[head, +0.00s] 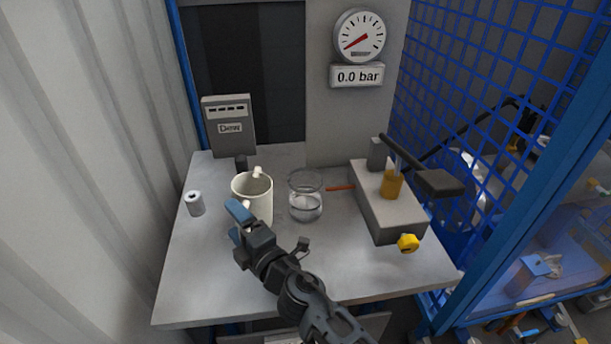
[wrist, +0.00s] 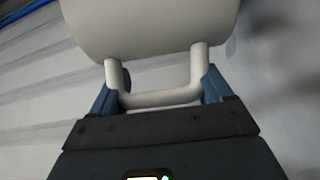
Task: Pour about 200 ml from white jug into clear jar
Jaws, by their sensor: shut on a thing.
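The white jug (head: 260,200) stands upright in the head view at the left middle of the table. I cannot tell whether it rests on the table or hangs just above it. My gripper (head: 238,222) is at the jug's near side, shut on its handle. In the wrist view the gripper (wrist: 160,100) has the white handle (wrist: 155,98) between its blue fingers, with the jug body (wrist: 150,30) beyond. The clear jar (head: 306,197) stands just right of the jug, with clear liquid in its lower part. The jug's contents are not visible.
A small white-grey cylinder (head: 195,203) stands left of the jug. A grey box (head: 229,126) labelled "Drain" is behind. A hand pump (head: 388,205) with a lever and yellow knob stands right of the jar. A gauge (head: 360,37) reads 0.0 bar. The table's front is clear.

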